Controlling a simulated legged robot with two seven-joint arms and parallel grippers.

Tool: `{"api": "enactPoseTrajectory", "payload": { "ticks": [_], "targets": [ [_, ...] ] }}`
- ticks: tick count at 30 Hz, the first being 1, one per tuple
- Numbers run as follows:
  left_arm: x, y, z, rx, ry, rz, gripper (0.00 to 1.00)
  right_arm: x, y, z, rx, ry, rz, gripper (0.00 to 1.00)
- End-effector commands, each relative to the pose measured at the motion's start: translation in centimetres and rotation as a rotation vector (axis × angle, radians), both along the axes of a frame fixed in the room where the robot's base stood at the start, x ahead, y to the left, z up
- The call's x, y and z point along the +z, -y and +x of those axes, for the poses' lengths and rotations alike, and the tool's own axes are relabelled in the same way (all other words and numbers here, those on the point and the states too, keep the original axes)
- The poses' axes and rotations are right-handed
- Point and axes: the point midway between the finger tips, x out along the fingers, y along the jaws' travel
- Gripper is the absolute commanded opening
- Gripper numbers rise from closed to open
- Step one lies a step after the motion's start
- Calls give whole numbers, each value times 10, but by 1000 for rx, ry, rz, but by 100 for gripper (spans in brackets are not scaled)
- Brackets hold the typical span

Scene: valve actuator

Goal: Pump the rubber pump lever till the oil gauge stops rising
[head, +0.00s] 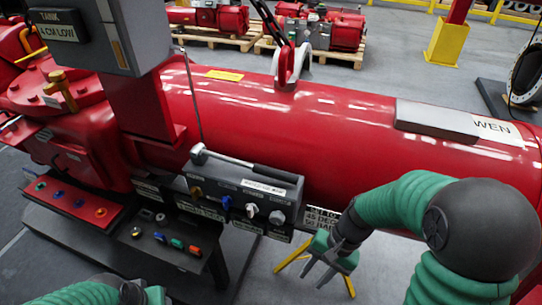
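The pump lever (235,164) has a silver head at its left end and a black rubber grip on the right. It lies slanting down to the right along the top of a grey valve block (240,197) on the front of the red actuator. My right gripper (314,274) is below and right of the lever's grip, apart from it. Its two grey fingers point down and left, spread, with nothing between them. My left arm shows only at the bottom left edge, and its fingers cannot be made out. I cannot make out an oil gauge clearly.
The large red cylinder (330,130) fills the middle behind the block. A dark shelf with coloured knobs (165,240) juts out at lower left. A grey tank box (85,30) stands at upper left. A yellow stand (292,262) is behind my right gripper. Grey floor is open below the block.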

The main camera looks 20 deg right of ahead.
Motion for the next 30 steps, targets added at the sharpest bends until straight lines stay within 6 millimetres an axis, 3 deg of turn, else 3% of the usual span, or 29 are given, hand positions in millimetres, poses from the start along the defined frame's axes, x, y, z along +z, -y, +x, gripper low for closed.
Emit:
{"api": "enactPoseTrajectory", "payload": {
  "ticks": [2,5,8,9,12,15,20,30],
  "targets": [
    [-2,0,-1,0,-3,0,46,6,-5,18,-232,-99,203,34],
    [-4,0,-1,-1,-3,0,46,33,-3,61,-513,-173,522,34],
    [-4,0,0,0,-2,0,46,71,28,107,-731,-172,856,34],
    [-4,0,0,0,-2,0,46,86,47,122,-798,-153,977,34],
    [-3,0,0,0,-2,0,46,114,86,142,-887,-100,1186,34],
    [-3,0,0,0,-2,0,46,124,99,148,-910,-77,1258,34],
    [0,0,0,0,-2,0,46,125,81,162,-906,-79,1261,34],
    [8,0,0,0,-2,0,46,125,8,211,-905,-81,1258,34]
  ]
}}
